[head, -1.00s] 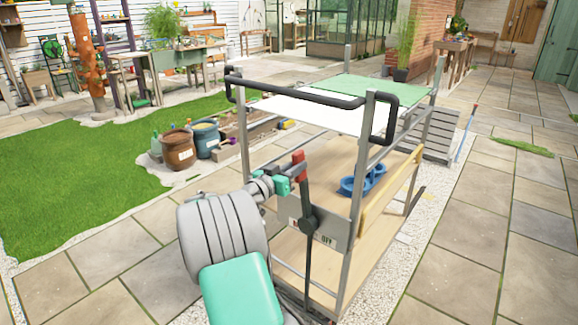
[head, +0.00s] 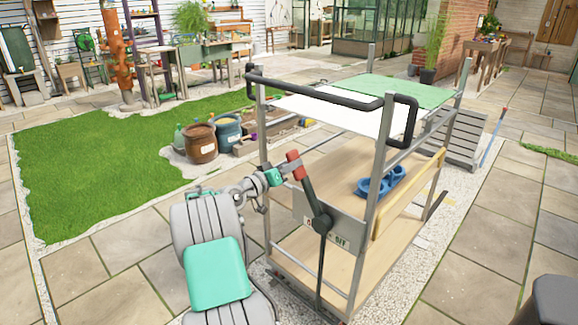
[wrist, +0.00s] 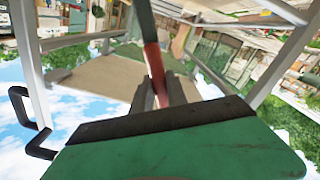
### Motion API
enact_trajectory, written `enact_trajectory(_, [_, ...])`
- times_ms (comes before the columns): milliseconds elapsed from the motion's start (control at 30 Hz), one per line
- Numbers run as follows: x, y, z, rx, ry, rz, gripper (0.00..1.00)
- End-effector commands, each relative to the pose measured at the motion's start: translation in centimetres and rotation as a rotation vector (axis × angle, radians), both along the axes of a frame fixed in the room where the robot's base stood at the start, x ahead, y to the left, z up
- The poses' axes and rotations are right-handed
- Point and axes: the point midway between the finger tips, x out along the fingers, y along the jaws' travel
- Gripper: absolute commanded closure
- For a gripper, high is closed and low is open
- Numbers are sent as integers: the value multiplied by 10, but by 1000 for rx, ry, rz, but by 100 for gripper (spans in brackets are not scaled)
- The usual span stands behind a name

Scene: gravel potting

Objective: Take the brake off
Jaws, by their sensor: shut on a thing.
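The brake lever (head: 308,195) is a dark bar with a red grip, pivoted on a grey plate (head: 343,231) on the near end of the cart. The plate reads "OFF" at its right; the lettering at its left is partly hidden by the lever. The lever's top leans left, away from the "OFF" side. My gripper (head: 279,176) is shut on the red grip from the left. In the wrist view the red grip (wrist: 153,62) stands between the two fingers of my gripper (wrist: 158,90). The cart (head: 383,190) has metal posts and a black push handle (head: 325,95).
The cart carries a green mat (head: 400,90) on top and a blue object (head: 381,183) on a wooden shelf. A brown pot (head: 201,144) and a blue pot (head: 228,131) stand beyond it to the left. Open paving (head: 110,245) lies at the left.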

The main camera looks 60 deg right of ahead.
Motion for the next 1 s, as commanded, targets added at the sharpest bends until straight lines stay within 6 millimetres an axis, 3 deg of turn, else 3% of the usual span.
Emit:
enact_trajectory(133, [3,0,-2,4,1,8,100])
enact_trajectory(167, [3,1,-3,4,1,8,80])
enact_trajectory(400, [3,1,-2,3,0,7,60])
enact_trajectory(733, [5,7,-1,3,-1,7,60])
enact_trajectory(1000, [22,58,-1,4,0,10,60])
